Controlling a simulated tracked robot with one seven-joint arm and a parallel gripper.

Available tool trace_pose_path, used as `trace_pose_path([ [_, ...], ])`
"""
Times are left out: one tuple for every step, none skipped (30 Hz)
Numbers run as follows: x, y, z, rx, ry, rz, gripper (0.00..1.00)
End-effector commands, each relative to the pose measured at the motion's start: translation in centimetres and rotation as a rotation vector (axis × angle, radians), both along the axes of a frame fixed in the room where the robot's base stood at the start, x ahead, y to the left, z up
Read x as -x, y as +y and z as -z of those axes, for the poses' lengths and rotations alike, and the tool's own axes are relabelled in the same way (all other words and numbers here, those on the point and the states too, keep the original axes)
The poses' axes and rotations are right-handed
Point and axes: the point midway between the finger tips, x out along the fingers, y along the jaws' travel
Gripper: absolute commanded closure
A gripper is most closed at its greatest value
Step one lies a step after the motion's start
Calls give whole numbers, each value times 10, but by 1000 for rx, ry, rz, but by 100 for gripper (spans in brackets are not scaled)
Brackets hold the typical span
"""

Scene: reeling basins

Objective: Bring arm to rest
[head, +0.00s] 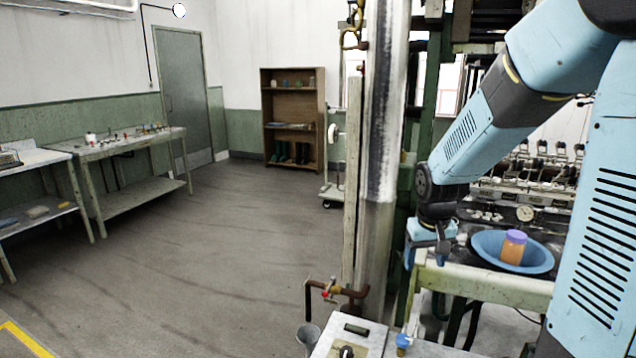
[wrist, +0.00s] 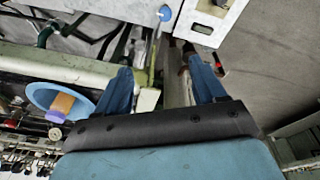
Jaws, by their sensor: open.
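My gripper (head: 428,256) hangs from my blue arm, pointing down, at the left end of a pale green bench (head: 490,283). In the wrist view its two blue fingers (wrist: 165,90) stand wide apart with nothing between them. A blue basin (head: 483,243) sits on the bench to the right of my gripper, apart from it. An orange jar with a purple lid (head: 513,248) stands in the basin. The basin (wrist: 42,92) and the jar (wrist: 62,103) also show at the left of the wrist view.
A reeling machine (head: 530,190) stands behind the bench. A pale vertical pipe (head: 380,140) and green post rise left of my gripper. A grey-white box (head: 375,335) and red-handled tap (head: 328,291) are below left. The floor (head: 220,250) at left is clear, with tables and a shelf beyond.

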Motion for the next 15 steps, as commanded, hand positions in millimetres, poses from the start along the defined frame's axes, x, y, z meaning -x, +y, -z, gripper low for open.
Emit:
trace_pose_path([
  [6, 1, -11, 1, -17, 2, 30],
  [9, 1, -17, 1, -23, 3, 30],
  [14, 1, -24, 1, -33, 6, 30],
  [18, 2, -29, 1, -41, 7, 30],
  [21, 2, -34, 2, -48, 9, 30],
  [26, 2, -41, 2, -57, 11, 30],
  [30, 2, -45, 1, -63, 12, 30],
  [34, 2, -50, 0, -70, 14, 30],
  [39, 3, -57, 1, -81, 15, 30],
  [43, 3, -61, 0, -87, 17, 30],
  [48, 3, -66, -1, -94, 18, 30],
  [53, 4, -72, -2, -104, 20, 30],
  [57, 4, -76, -2, -112, 21, 30],
  [61, 4, -80, -4, -119, 21, 30],
  [67, 5, -86, -6, -128, 23, 30],
])
